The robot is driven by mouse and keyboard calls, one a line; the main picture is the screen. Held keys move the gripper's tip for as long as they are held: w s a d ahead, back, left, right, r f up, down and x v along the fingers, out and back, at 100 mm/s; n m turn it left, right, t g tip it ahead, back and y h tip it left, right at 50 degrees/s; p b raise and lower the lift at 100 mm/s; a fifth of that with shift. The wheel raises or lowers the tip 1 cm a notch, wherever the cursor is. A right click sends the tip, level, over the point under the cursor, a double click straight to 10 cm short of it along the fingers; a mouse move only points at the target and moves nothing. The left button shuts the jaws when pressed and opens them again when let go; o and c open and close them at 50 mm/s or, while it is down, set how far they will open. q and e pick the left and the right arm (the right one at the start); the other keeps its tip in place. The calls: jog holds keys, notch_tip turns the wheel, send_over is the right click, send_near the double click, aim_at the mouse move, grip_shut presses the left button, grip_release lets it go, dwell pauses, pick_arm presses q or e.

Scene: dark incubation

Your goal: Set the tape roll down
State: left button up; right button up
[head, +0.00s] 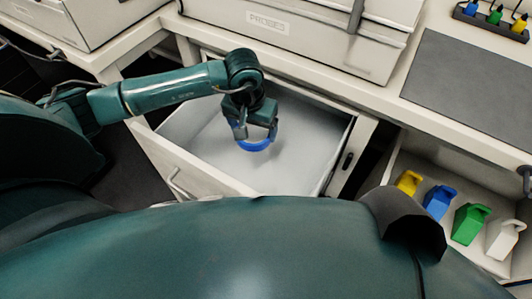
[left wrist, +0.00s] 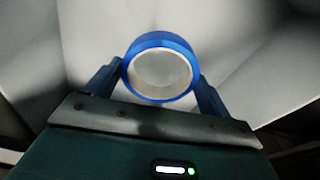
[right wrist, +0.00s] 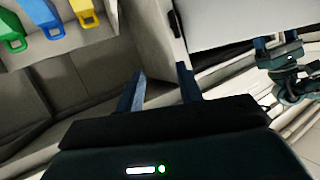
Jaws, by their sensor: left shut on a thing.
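The tape roll (head: 254,145) is a blue ring. It also shows in the left wrist view (left wrist: 160,42), with its opening facing the camera. My left gripper (head: 250,132) is shut on the tape roll, with one finger on each side of it. It holds the roll over the inside of an open white drawer (head: 195,137). I cannot tell whether the roll touches the drawer floor. My right gripper (right wrist: 160,85) shows in the right wrist view with its two fingers apart and nothing between them.
The drawer looks otherwise empty. A second open drawer (head: 405,160) at the right holds yellow (head: 408,183), blue (head: 439,202), green (head: 469,224) and white (head: 502,240) handled containers. A counter with a grey mat (head: 470,85) and a white device (head: 300,35) lies behind.

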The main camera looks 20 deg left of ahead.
pick_arm(q)
notch_tip(320, 180, down, 6)
jog(key=shift+w+r, duration=0.1)
jog(key=shift+r, duration=0.15)
jog(key=shift+f+b, duration=0.3)
jog(key=shift+f, duration=2.05)
pick_arm(e)
jog(key=shift+s+d+t, duration=0.15)
jog(key=shift+t, duration=0.15)
pick_arm(q)
jog(key=shift+f, duration=0.1)
jog(key=o, duration=0.9)
pick_arm(e)
jog(key=shift+r, duration=0.15)
